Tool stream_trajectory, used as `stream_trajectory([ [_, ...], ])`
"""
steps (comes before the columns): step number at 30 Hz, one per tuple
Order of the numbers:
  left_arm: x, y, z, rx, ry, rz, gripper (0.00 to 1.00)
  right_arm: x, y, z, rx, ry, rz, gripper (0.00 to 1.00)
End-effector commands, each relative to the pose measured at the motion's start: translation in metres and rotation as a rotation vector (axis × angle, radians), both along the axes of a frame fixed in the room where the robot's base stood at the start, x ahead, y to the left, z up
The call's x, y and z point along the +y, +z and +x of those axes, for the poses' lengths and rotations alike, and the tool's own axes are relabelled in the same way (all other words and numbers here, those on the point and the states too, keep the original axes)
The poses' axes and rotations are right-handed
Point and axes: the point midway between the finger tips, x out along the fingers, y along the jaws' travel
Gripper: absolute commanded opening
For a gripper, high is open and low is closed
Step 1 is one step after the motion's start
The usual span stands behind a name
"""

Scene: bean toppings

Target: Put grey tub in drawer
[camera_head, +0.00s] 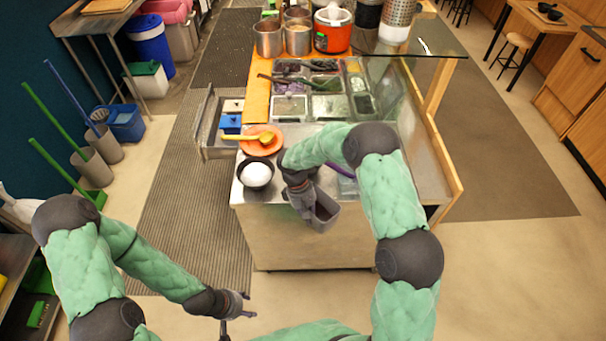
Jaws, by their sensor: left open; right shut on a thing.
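A grey tub (325,214) hangs at the front edge of the counter, tilted, with its open top showing. My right gripper (308,205) is shut on the grey tub, at its left rim. My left gripper (238,312) is open and empty, low in front of the counter and over the floor. The drawer (209,142) is pulled out from the left side of the counter. A blue container and a white-lidded container sit in it. My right forearm hides part of the countertop.
A black bowl (256,173) with white contents stands on the counter's front left corner, beside an orange plate (268,147) with a yellow utensil. Topping bins (328,105) and a glass guard (420,46) lie behind. The floor mat left of the counter is clear.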

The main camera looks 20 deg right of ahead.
Motion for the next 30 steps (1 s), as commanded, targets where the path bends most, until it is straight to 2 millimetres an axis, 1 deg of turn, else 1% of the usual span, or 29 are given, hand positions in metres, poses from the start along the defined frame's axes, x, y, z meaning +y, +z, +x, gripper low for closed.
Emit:
stream_trajectory([
  [1, 0.0, 0.0, 0.0, 0.0, 0.0, 0.0, 0.51, -0.003, -0.006, -0.009, 0.001, -0.056, 0.0, 0.0],
  [3, 0.0, 0.0, 0.0, 0.0, 0.0, 0.0, 0.51, -0.005, -0.015, -0.019, 0.002, -0.134, 0.0, 0.0],
  [14, 0.0, 0.0, 0.0, 0.0, 0.0, 0.0, 0.51, -0.013, -0.054, -0.066, 0.002, -0.467, -0.001, 0.0],
  [16, 0.0, 0.0, 0.0, 0.0, 0.0, 0.0, 0.51, -0.012, -0.052, -0.062, -0.002, -0.461, -0.001, 0.0],
  [30, 0.0, 0.0, 0.0, 0.0, 0.0, 0.0, 0.51, -0.012, -0.052, -0.062, 0.0, -0.455, -0.001, 0.0],
])
